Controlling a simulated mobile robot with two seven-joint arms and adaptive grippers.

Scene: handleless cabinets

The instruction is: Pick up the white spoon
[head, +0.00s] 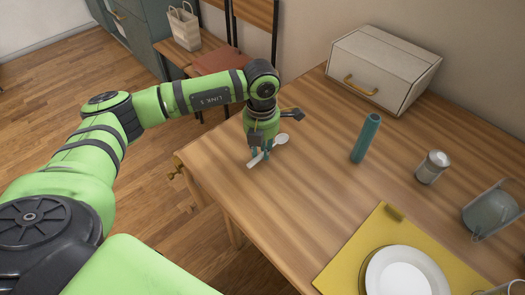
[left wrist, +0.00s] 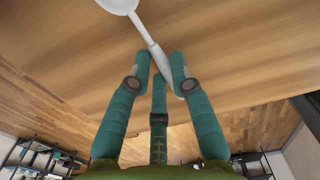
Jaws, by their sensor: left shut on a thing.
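The white spoon (head: 280,141) is at the near left part of the wooden table (head: 310,160), its bowl pointing to the right and its handle end to the lower left. My left gripper (head: 262,155) points down over it. In the left wrist view, the spoon (left wrist: 148,32) runs from its bowl at the top edge down to its handle between the teal fingertips. The left gripper (left wrist: 162,70) is shut on the handle. Whether the spoon touches the table or is just above it, I cannot tell. My right gripper is not in view.
A teal bottle (head: 366,138), a shaker (head: 432,167) and a glass container (head: 491,210) stand to the right. A white plate (head: 406,272) rests on a yellow mat (head: 346,262) in front. A white box (head: 382,68) is at the back. A chair (head: 216,60) stands behind the table.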

